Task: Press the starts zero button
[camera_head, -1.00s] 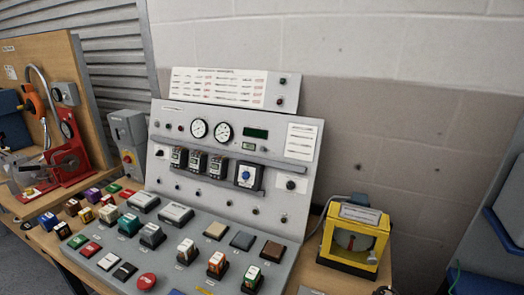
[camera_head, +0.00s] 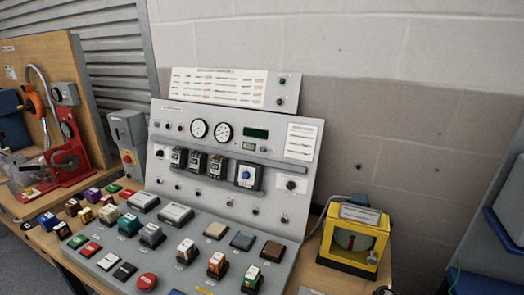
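The sloped grey control panel (camera_head: 150,215) stands on a wooden bench in the middle of the view. Its lower deck carries several coloured push buttons, including a round red button (camera_head: 147,281), a black button (camera_head: 124,271), a white button (camera_head: 108,261), a red button (camera_head: 91,248) and a green button (camera_head: 77,241). The labels are too small to read, so I cannot tell which is the starts zero button. Neither gripper shows.
The upright panel has two round dials (camera_head: 222,131), a dark display (camera_head: 256,133) and a blue knob (camera_head: 246,175). A yellow boxed device (camera_head: 355,239) stands on the right. A grey switch box (camera_head: 127,130) and a red machine (camera_head: 70,163) stand on the left.

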